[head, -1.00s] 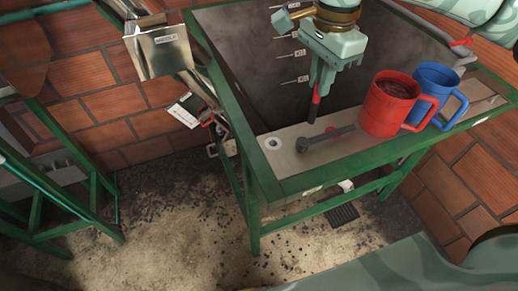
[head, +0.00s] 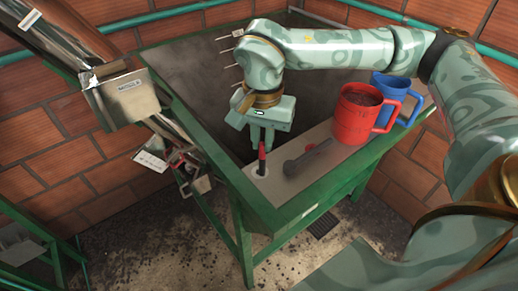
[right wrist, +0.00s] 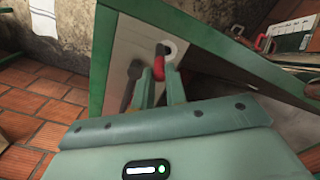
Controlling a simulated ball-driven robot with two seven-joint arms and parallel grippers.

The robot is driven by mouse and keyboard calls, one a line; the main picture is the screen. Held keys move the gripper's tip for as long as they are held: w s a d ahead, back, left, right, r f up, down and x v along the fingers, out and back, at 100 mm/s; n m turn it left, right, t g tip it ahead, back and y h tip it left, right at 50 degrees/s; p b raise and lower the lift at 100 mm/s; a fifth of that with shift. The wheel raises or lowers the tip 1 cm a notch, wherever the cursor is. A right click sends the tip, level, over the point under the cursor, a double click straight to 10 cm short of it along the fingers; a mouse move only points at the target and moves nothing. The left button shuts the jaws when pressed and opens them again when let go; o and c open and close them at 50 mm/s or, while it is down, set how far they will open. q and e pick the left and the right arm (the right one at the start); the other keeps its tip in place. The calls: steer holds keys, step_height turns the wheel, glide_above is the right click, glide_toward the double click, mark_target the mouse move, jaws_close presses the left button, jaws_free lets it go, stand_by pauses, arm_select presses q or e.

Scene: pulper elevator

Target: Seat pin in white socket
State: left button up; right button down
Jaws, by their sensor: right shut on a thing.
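The red pin (head: 262,154) stands roughly upright in my right gripper (head: 262,138), which is shut on it. Its lower end is at the white socket (head: 256,172), a round white ring set in the pale ledge. I cannot tell whether the tip is in the hole or just above it. In the right wrist view the red pin (right wrist: 158,68) shows between the fingers of the gripper (right wrist: 160,82), close to the white ring of the socket (right wrist: 170,48). My left gripper is not in view.
A dark hammer-like tool (head: 309,157) lies on the ledge right of the socket. A red mug (head: 357,116) and a blue mug (head: 399,97) stand further right. A green-framed tank (head: 200,88) opens behind the ledge. A metal box (head: 127,95) is at the left.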

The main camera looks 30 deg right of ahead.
steer(key=shift+w+d+f, duration=0.1)
steer(key=shift+w+f, duration=0.2)
steer(key=shift+f, duration=0.6)
steer(key=shift+w+d+f, duration=0.1)
steer(key=shift+w+f, duration=0.2)
steer(key=shift+f, duration=0.55)
steer(key=shift+w+d+f, duration=0.1)
steer(key=shift+w+f, duration=0.2)
steer(key=shift+f, duration=0.6)
steer(key=shift+f, duration=0.15)
steer(key=c, duration=1.4)
jaws_free()
steer(key=shift+c, duration=0.2)
step_height(320, 180, up, 12)
glide_above(260, 151)
steer(key=w+d, duration=0.1)
steer(key=w, duration=0.1)
steer(key=shift+d+r+p, duration=0.2)
steer(key=shift+p, duration=0.1)
